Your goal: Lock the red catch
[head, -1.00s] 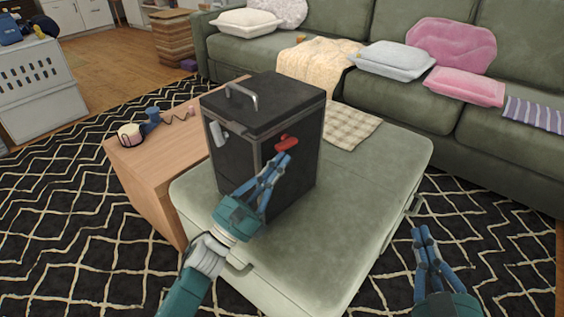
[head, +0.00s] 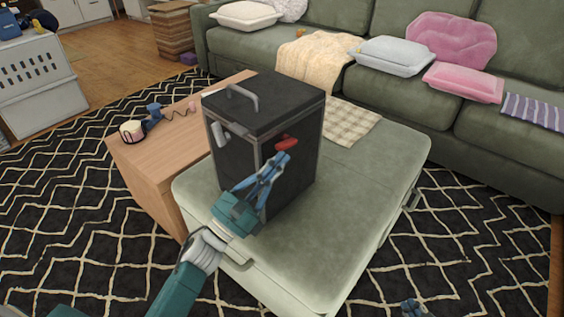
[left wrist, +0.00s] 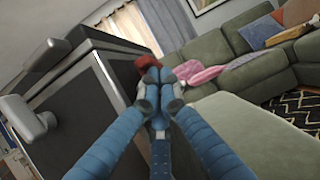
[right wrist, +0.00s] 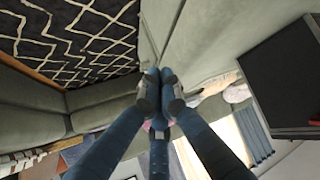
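A black box (head: 232,158) with a handled lid stands on the green ottoman (head: 330,215). The red catch (head: 287,143) sits high on its front right face, near the lid. My left gripper (head: 282,160) is just below the catch, with its fingertips together. In the left wrist view, the red catch (left wrist: 147,62) shows just beyond the closed fingertips (left wrist: 153,78), which partly hide it. I cannot tell whether they touch it. My right gripper (head: 412,307) is at the bottom edge of the head view, away from the box. Its fingertips are together and empty in the right wrist view (right wrist: 160,78).
A light grey catch (head: 219,134) is on the box's left face. A wooden table (head: 165,165) with small items stands left of the ottoman. A checked cloth (head: 350,128) lies behind the box. The green sofa (head: 400,108) is behind. The ottoman's right side is clear.

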